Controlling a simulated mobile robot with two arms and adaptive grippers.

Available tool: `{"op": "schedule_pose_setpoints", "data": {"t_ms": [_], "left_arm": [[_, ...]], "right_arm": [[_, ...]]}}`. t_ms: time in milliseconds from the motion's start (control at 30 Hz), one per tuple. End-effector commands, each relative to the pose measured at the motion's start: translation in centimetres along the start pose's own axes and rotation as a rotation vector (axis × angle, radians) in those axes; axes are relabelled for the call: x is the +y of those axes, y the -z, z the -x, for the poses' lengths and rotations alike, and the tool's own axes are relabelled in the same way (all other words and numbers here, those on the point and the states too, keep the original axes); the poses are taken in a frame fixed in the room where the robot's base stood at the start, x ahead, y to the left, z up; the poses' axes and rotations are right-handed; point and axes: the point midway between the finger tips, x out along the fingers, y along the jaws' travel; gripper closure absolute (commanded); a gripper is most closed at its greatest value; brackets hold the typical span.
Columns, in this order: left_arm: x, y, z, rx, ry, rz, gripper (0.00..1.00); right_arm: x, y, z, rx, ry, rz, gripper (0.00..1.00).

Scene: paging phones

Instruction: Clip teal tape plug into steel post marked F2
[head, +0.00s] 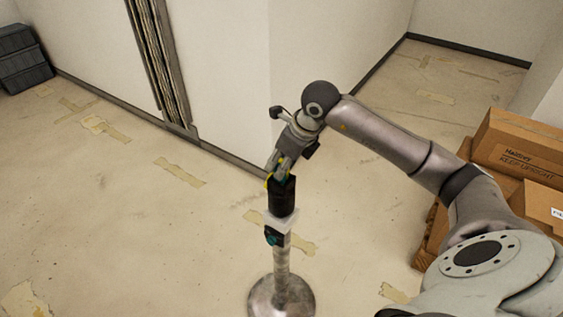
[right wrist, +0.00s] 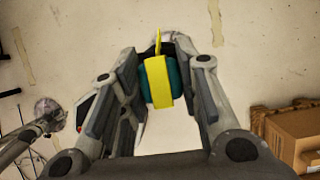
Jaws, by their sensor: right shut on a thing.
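My right gripper (head: 279,170) is shut on the teal tape plug (right wrist: 174,80), which has a yellow band across it and a yellow tab. The plug sits between the fingertips in the right wrist view, where the gripper (right wrist: 163,85) fills the middle. In the head view only small yellow and green parts of it show. The steel post (head: 281,262) stands upright on a round base, with a black head, a pale block and a teal patch below. The gripper appears just above the black head; I cannot tell whether they touch. No F2 mark is legible. My left gripper is not in view.
Cardboard boxes (head: 535,150) are stacked at the right, beside my arm. A white wall corner (head: 255,90) is behind the post. Dark crates (head: 20,62) stand at the far left. The tape-marked floor left of the post is clear.

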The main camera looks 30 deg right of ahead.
Motion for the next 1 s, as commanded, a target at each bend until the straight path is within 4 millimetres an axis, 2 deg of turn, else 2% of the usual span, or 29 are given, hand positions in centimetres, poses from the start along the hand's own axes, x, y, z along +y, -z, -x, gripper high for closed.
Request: {"op": "schedule_pose_setpoints", "data": {"t_ms": [467, 500, 533, 833, 1000], "left_arm": [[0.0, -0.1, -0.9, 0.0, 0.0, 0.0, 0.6], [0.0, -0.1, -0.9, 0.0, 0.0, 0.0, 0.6], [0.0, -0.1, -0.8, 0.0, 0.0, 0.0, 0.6], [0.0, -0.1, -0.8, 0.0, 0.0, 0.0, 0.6], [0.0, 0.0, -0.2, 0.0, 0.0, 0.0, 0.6]], "right_arm": [[0.0, 0.4, -0.9, -0.001, 0.001, 0.0, 0.93], [0.0, 0.3, -0.8, -0.002, 0.001, 0.0, 0.65], [0.0, 0.3, -0.8, -0.001, 0.001, 0.0, 0.62], [0.0, 0.3, -0.8, 0.0, 0.0, 0.0, 0.6], [-0.1, 0.3, 0.3, 0.0, 0.002, -0.001, 0.6]]}}
